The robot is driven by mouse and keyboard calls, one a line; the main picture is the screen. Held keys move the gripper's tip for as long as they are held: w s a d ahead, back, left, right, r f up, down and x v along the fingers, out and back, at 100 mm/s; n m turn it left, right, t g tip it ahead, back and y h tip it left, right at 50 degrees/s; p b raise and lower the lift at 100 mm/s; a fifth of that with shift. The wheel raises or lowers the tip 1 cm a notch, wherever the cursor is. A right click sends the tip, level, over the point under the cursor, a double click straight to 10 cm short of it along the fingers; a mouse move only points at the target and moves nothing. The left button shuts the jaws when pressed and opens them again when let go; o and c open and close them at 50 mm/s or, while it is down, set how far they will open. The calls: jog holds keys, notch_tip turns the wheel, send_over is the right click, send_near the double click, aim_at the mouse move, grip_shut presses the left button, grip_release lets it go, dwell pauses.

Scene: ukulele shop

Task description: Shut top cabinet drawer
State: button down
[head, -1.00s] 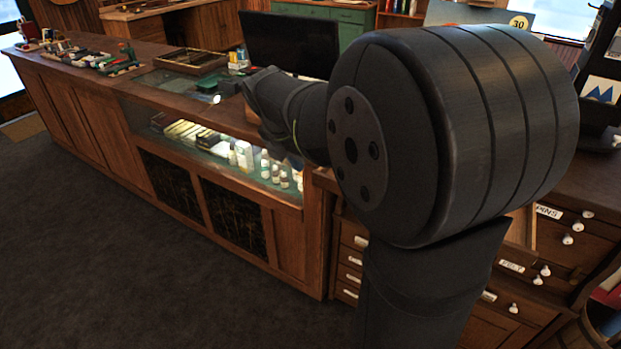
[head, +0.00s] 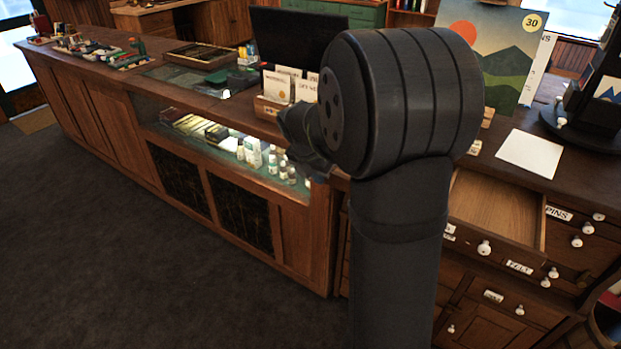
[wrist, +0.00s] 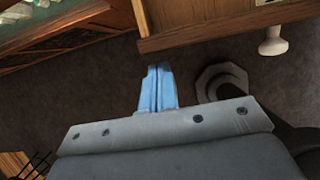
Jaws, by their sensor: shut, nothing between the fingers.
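The top drawer (head: 495,205) of the wooden cabinet stands pulled out in the head view, with its bare wooden inside showing. Its front has a white knob (head: 484,247); my arm hides its left part. In the wrist view, the drawer's front (wrist: 205,32) crosses the top, with a white knob (wrist: 272,42) sticking out at the right. My gripper (wrist: 157,72) has blue fingers that are shut and empty. They point toward the left end of the drawer front, over the dark floor, seemingly apart from it. The fingers are hidden in the head view.
A glass display counter (head: 215,140) runs left of the cabinet. On the tops are a card box (head: 275,108), a white sheet (head: 529,153), a landscape picture (head: 495,60) and a dark monitor (head: 295,40). Other small drawers (head: 515,267) beside the open one look shut. The carpet (head: 150,260) is clear.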

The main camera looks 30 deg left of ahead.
jog(key=shift+w, duration=0.35)
jog(key=w, duration=1.8)
jog(key=shift+w, duration=0.25)
